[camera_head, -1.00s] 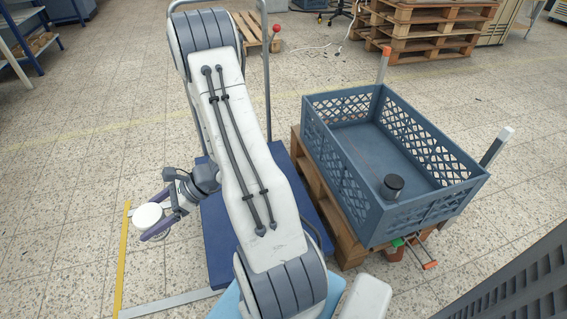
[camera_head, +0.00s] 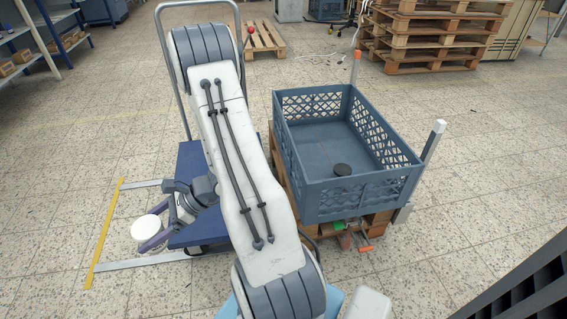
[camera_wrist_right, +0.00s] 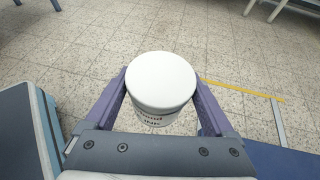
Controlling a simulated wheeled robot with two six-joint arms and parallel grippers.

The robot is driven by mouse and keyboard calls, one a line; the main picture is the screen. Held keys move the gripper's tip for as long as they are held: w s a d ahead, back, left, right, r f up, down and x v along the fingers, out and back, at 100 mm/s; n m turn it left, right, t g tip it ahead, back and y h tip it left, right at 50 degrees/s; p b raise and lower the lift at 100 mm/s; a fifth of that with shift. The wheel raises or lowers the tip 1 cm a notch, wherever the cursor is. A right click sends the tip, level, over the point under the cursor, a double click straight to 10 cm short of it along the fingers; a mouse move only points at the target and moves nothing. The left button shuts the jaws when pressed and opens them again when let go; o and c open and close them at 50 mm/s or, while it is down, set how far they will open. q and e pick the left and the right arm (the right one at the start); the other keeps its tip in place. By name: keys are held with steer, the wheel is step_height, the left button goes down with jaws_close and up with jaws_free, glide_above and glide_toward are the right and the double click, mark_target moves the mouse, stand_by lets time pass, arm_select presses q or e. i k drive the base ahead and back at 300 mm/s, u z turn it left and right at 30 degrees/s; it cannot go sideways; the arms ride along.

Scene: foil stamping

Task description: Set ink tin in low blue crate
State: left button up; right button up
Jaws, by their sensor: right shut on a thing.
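The ink tin (camera_head: 149,229) is a white round tin with a flat white lid. In the right wrist view the tin (camera_wrist_right: 161,82) stands between both purple fingers, with dark lettering on its side. My right gripper (camera_head: 156,234) is shut on it, above the floor, left of the blue platform. The blue crate (camera_head: 350,200) is open-topped with lattice walls, on a wooden pallet to the right of my arm. The tin is well apart from the crate. My left gripper is not in view.
A blue platform cart (camera_head: 195,165) with a tall handle stands between the tin and the crate. Posts (camera_head: 433,140) rise beside the crate. A yellow floor strip (camera_head: 104,235) runs at the left. Stacked pallets (camera_head: 430,35) stand behind; the tiled floor is otherwise largely open.

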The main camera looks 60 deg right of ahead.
mark_target(321, 143)
steer(key=z, duration=0.05)
steer(key=k, duration=0.25)
steer(key=z, duration=0.75)
